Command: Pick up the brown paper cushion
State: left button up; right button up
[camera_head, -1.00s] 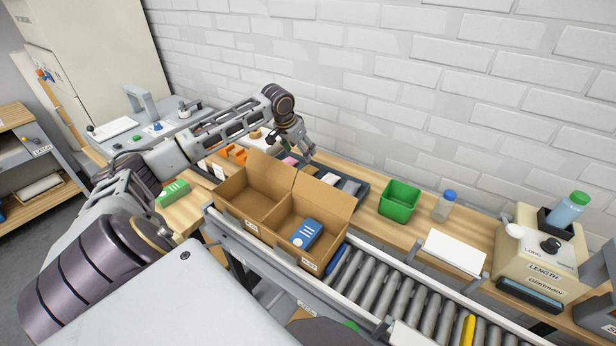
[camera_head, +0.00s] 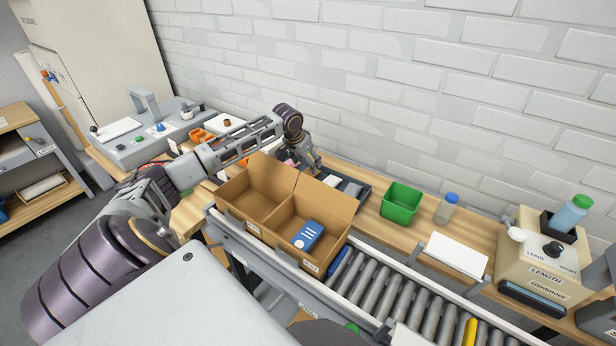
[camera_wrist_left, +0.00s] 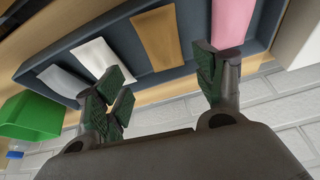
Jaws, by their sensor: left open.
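The brown paper cushion (camera_wrist_left: 157,38) lies in the dark tray (camera_wrist_left: 145,79) in the left wrist view, between a white cushion (camera_wrist_left: 97,58) and a pink one (camera_wrist_left: 233,22). My left gripper (camera_wrist_left: 163,88) is open and empty, its fingers spread on either side of the brown cushion's line and apart from it. The right-hand finger overlaps the pink cushion in the picture. In the head view my left gripper (camera_head: 308,167) is over the tray (camera_head: 364,197) behind the carton; I cannot make out the brown cushion there. My right gripper is not in view.
An open carton (camera_head: 262,228) with a blue box (camera_head: 308,235) stands on the roller conveyor (camera_head: 375,287), in front of the tray. A green bin (camera_head: 400,203) and a bottle (camera_head: 446,208) stand right of the tray. The brick wall rises close behind.

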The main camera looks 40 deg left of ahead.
aim_at(309, 172)
pick_arm(q)
jog(key=shift+x, duration=1.05)
jog(key=shift+w+f, duration=0.15)
jog(key=shift+w+a+f, duration=0.2)
jog(key=shift+w+f, duration=0.1)
jog(key=shift+f, duration=0.25)
jog(key=shift+w+a+f, duration=0.2)
jog(key=shift+w+f, duration=0.15)
jog(key=shift+f, duration=0.25)
jog(key=shift+x, duration=1.1)
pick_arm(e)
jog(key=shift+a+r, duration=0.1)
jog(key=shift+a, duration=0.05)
